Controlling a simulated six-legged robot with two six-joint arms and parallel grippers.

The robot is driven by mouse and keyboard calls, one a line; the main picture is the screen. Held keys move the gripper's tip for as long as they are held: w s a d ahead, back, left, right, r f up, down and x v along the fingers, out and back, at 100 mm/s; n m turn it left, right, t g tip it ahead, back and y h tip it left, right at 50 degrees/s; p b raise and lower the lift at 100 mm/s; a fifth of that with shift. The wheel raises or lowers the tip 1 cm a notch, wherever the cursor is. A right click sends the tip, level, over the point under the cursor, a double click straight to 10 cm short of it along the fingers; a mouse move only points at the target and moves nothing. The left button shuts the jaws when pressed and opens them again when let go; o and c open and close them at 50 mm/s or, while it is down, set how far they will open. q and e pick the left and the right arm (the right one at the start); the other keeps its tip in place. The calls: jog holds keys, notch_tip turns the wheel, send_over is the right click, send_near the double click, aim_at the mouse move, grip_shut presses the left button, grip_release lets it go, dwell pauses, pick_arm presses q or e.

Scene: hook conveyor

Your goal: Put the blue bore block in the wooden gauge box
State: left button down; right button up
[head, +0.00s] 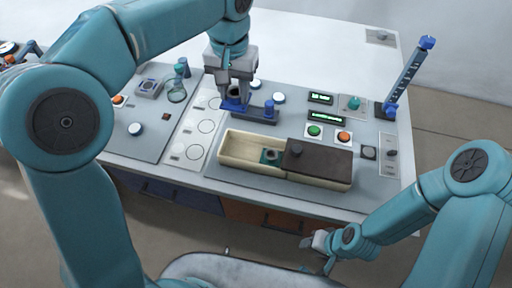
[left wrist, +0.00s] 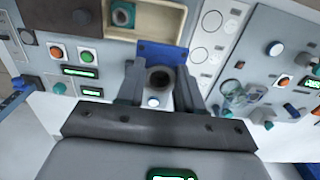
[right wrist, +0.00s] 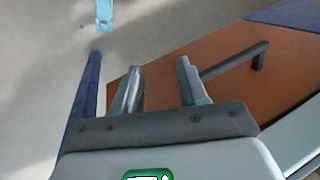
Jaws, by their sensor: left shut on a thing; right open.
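My left gripper (head: 236,98) is shut on the blue bore block (head: 233,104) over the panel, behind the box's left part. In the left wrist view, blue shows beyond the fingers (left wrist: 160,85), with a dark round bore between them; the fingers hide part of the block. The wooden gauge box (head: 237,163) is in front, its left part open. A dark brown lid (head: 322,165) with a knob covers its right part. A teal block with a hole (head: 270,156) lies inside, beside the lid's edge. My right gripper (head: 318,241) is open and empty below the table's front edge.
Green (head: 314,131) and orange (head: 344,137) buttons lie behind the lid. A blue-tipped post (head: 405,78) rises at the right. The box's left end is clear inside.

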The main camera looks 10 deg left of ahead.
aim_at(236, 105)
pick_arm(q)
jog(key=shift+s+f, duration=0.3)
jog(key=f, duration=0.4)
jog(key=shift+s+d+f, duration=0.1)
jog(key=shift+s+d, duration=0.15)
jog(key=shift+s, duration=0.15)
jog(key=f, duration=1.4)
jog(key=shift+w+a+f, duration=0.1)
jog(key=shift+w+f, duration=0.05)
jog(key=shift+w, duration=0.1)
jog(key=shift+f, duration=0.2)
jog(key=shift+f, duration=0.1)
